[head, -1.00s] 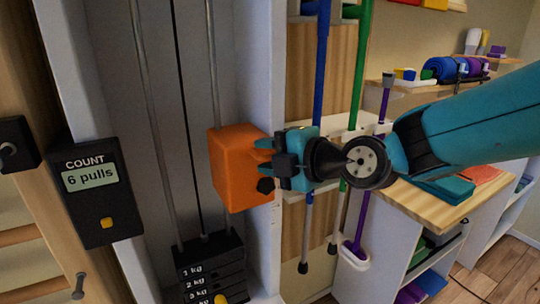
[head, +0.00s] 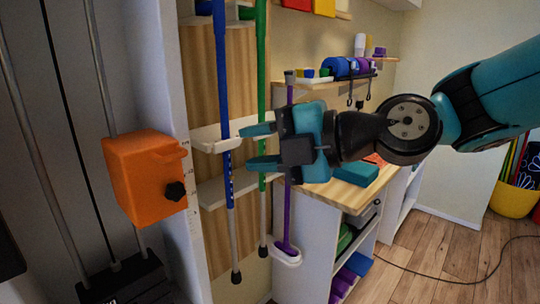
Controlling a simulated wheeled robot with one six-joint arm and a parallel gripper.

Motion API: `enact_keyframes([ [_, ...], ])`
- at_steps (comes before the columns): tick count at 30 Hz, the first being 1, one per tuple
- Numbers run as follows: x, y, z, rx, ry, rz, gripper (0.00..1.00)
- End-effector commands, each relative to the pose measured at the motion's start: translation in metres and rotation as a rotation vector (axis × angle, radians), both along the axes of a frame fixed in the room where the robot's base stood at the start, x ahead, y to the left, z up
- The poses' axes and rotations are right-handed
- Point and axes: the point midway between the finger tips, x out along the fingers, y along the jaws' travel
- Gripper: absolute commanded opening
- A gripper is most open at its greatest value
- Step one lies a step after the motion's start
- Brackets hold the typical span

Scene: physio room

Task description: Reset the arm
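My teal arm reaches in from the right in the head view. My gripper (head: 260,147) is open and empty, its two teal fingers pointing left with a gap between them. It is in front of the upright sticks and apart from the orange box (head: 143,178) on the weight column at left. The orange box has a black knob (head: 175,191) on its lower right.
A blue stick (head: 222,95), a green stick (head: 262,60) and a purple stick (head: 289,150) stand behind my gripper. A wooden-topped counter (head: 345,196) is at middle right. Open floor (head: 440,255) lies at lower right, with a dark cable (head: 430,276) on it.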

Motion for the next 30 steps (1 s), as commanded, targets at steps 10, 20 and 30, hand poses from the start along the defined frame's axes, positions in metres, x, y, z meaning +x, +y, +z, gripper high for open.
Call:
enact_keyframes([
  [10,-0.005,-0.015,0.004,-0.001,0.001,0.001,0.36],
  [20,-0.014,-0.022,0.004,-0.027,0.138,-0.026,0.36],
  [30,-0.079,-0.090,-0.019,-0.185,1.095,-0.503,0.36],
])
